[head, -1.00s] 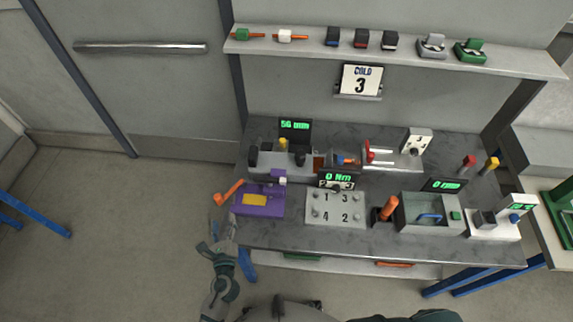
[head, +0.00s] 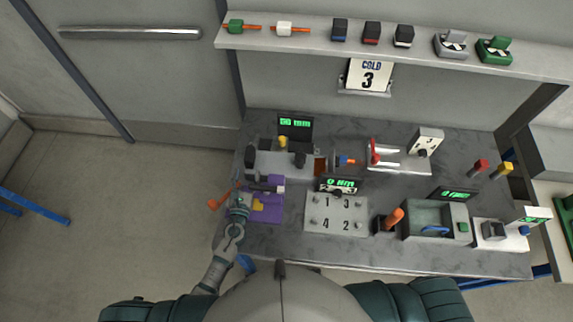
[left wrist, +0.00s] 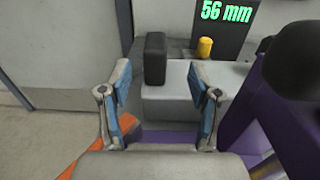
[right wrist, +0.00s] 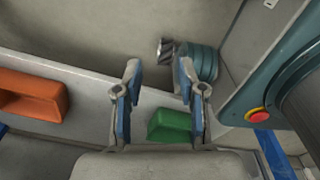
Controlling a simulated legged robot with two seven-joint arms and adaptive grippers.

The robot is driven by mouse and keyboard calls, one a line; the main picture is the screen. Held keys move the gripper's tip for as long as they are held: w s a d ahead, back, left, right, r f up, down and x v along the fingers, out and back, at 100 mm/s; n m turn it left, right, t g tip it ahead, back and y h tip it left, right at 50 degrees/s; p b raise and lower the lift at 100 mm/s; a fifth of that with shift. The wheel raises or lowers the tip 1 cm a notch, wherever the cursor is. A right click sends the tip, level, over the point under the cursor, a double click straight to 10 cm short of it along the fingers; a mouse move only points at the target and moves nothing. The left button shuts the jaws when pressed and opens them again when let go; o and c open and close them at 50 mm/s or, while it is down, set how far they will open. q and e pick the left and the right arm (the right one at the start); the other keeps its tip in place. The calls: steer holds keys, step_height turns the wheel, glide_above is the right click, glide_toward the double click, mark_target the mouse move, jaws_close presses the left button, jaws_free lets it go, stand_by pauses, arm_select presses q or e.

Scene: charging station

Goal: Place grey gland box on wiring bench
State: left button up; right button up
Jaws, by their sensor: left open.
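A grey box-like item (head: 450,45), which seems to be the grey gland box, sits on the wall shelf beside a similar green one (head: 494,51). The dark grey bench (head: 290,245) carries several devices; I take it as the wiring bench. My left gripper (head: 240,201) is over the bench's left end, at the purple device (head: 266,213). In the left wrist view (left wrist: 159,82) it is open and empty, facing a grey block with a black knob (left wrist: 155,58). My right gripper (right wrist: 157,78) is open and empty, hidden in the head view.
The shelf (head: 310,43) also holds small blocks and orange-rodded parts. In the right wrist view, an orange bin (right wrist: 35,95) and a green bin (right wrist: 170,125) lie on a pale ledge.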

mark_target(251, 146)
arm_select(q)
steer(key=w, duration=0.5)
steer(key=shift+f, duration=0.2)
steer(key=shift+w, duration=0.6)
steer(key=w, duration=0.1)
steer(key=w+d, duration=0.1)
steer(key=w, duration=0.2)
steer(key=shift+w+d+b, duration=0.3)
steer(key=shift+w, duration=0.1)
steer(key=shift+w+d, duration=0.1)
steer(key=shift+w, duration=0.15)
arm_select(e)
steer(key=shift+w+a+f, duration=0.2)
steer(key=shift+w, duration=0.1)
arm_select(q)
steer(key=shift+s+a+r, duration=0.1)
steer(key=shift+a, duration=0.1)
steer(key=shift+c, duration=0.9)
jaws_close()
